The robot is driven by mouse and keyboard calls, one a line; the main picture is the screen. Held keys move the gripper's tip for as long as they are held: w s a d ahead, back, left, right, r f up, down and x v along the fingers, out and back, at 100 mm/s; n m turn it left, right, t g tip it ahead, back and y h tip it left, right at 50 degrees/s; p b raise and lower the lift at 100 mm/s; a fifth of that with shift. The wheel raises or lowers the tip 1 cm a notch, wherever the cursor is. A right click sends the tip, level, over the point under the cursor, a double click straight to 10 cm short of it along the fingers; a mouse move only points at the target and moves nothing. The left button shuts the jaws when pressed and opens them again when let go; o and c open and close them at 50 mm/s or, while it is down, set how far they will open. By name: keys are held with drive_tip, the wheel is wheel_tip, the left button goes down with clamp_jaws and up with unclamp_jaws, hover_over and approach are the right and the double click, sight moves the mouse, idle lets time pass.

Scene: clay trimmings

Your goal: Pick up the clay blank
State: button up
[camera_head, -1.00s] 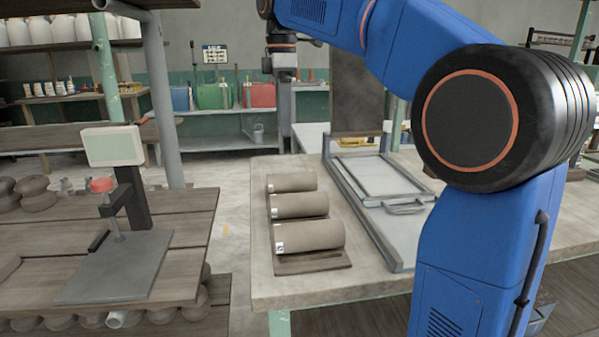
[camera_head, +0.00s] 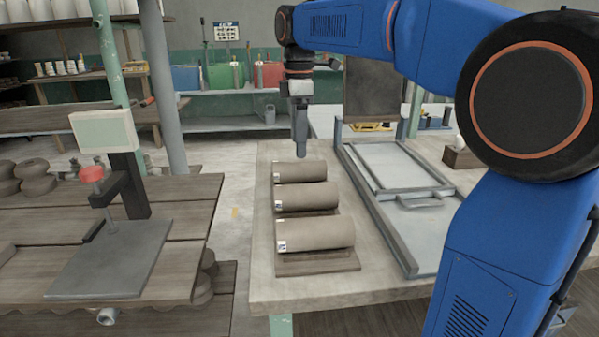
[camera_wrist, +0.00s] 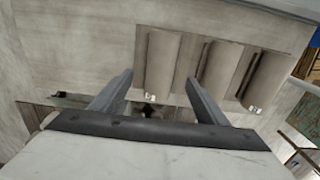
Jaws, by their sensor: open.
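Three grey-brown clay blanks lie in a row on a dark board (camera_head: 318,267) on the workbench: a far one (camera_head: 305,171), a middle one (camera_head: 311,197) and a near one (camera_head: 320,235). Each has a small label at its left end. My gripper (camera_head: 302,152) points down just beyond the far blank, above the bench. In the wrist view my gripper (camera_wrist: 158,88) is open with nothing between its fingers. The far blank (camera_wrist: 162,62) appears beyond and between the fingertips; the middle (camera_wrist: 217,68) and near (camera_wrist: 262,80) blanks are to the right.
A grey metal frame (camera_head: 408,250) with a handled tray stands on the bench right of the blanks. A lower wooden table at left holds a grey plate stand (camera_head: 110,262) with a display (camera_head: 103,138). Floor shows between the two tables.

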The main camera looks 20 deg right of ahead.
sight(299, 161)
drive_tip(key=shift+f, duration=3.5)
drive_tip(key=c, duration=1.6)
drive_tip(key=shift+r, duration=0.15)
